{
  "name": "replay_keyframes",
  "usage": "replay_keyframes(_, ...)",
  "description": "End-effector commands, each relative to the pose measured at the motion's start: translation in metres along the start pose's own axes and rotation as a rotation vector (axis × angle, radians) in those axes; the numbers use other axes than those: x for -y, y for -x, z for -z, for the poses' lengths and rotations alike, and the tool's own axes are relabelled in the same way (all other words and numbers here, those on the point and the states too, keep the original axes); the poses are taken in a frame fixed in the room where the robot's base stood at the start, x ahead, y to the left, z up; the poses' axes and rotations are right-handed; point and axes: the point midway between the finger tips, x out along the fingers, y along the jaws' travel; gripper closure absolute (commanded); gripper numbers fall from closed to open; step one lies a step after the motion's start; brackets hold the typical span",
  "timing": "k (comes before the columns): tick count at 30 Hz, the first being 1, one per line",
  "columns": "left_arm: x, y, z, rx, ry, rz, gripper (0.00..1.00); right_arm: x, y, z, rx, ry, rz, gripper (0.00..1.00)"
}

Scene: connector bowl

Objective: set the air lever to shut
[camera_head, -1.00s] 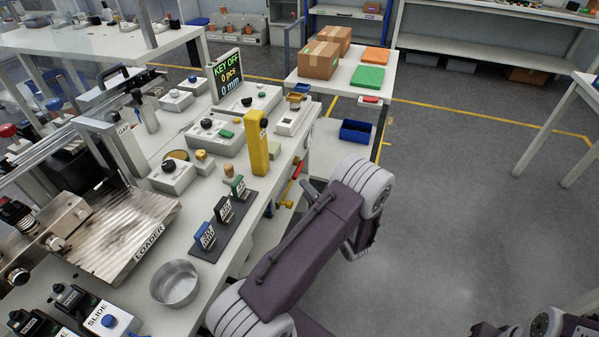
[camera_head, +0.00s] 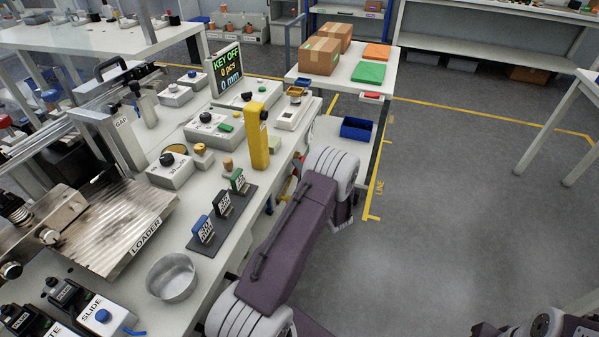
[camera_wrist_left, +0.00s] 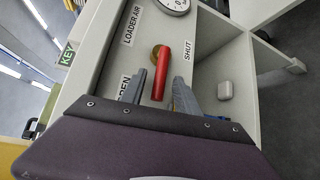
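The red air lever (camera_wrist_left: 160,72) shows in the left wrist view, beside a brass pivot on the grey bench side panel. An OPEN label (camera_wrist_left: 123,88) is at its left and a SHUT label (camera_wrist_left: 188,51) at its right. My left gripper (camera_wrist_left: 158,82) is open, with one grey finger on each side of the lever. I cannot tell whether either finger touches it. In the head view my left arm reaches along the bench's right side, and its gripper is mostly hidden.
A gauge (camera_wrist_left: 173,4) sits above the lever, beside the LOADER AIR label. A small pale box (camera_wrist_left: 225,90) is to the right. On the bench edge stand a yellow post (camera_head: 258,138), coloured tags on a dark strip, and a metal bowl (camera_head: 172,277). Floor at right is clear.

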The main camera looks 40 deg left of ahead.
Motion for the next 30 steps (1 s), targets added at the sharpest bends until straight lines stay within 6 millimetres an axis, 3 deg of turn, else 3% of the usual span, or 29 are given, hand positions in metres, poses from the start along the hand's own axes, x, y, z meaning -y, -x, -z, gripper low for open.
replay_keyframes(1, -0.0001, 0.0002, 0.0, 0.0, 0.0, 0.0, 0.68, 0.0, 0.0001, 0.0, 0.0, 0.0, 0.0, 0.64)
replay_keyframes(4, -0.0001, 0.0003, 0.0, 0.0, 0.0, 0.0, 0.96, 0.0, 0.0001, 0.0, 0.0, 0.0, 0.0, 0.64)
replay_keyframes(5, -0.0001, 0.0003, 0.0, 0.0, 0.0, 0.0, 1.0, 0.0, 0.0001, 0.0, 0.0, 0.0, 0.0, 0.64)
replay_keyframes(30, 0.0002, 0.0005, 0.0002, -0.001, 0.0, 0.001, 1.0, 0.0, 0.0, 0.0, 0.0, 0.0, 0.0, 0.64)
